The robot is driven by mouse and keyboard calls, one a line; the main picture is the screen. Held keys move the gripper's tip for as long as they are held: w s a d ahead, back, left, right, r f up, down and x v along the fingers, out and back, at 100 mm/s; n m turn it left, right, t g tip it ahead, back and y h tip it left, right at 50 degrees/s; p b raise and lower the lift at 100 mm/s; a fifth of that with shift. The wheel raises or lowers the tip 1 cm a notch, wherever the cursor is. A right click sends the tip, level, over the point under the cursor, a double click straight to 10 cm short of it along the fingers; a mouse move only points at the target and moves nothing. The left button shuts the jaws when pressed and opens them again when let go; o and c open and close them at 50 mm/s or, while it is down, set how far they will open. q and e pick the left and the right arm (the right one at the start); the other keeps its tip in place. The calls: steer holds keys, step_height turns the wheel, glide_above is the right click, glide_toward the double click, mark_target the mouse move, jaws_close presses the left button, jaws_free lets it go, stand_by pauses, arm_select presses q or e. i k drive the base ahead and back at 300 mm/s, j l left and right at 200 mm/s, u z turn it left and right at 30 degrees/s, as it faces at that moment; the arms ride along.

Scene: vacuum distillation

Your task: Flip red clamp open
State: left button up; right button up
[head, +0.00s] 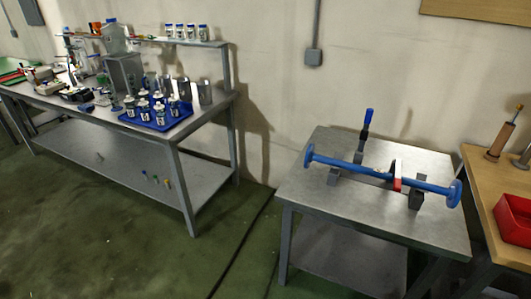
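The red clamp (397,177) sits on the blue pipe (350,166), right of its middle, on the small metal table (305,194). Its red part stands upright across the pipe. It is too small to tell whether the clamp is open or closed. The pipe has a round blue flange at each end and rests on grey supports (416,200). A blue handle (367,118) stands upright behind the pipe. Neither of my grippers is in the head view.
A long metal bench (205,113) at the left holds a blue tray (130,119) with bottles. A wooden table (481,170) with a red bin (515,216) stands close on the right. The green floor (100,230) between and before the tables is clear.

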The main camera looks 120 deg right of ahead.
mark_target(397, 171)
steer(key=z, duration=4.9)
steer(key=i+j+z, duration=0.15)
steer(key=j, duration=0.25)
steer(key=j+z, duration=0.2)
steer(key=j, duration=0.15)
steer(key=i+u, duration=0.45)
steer(key=k, duration=0.1)
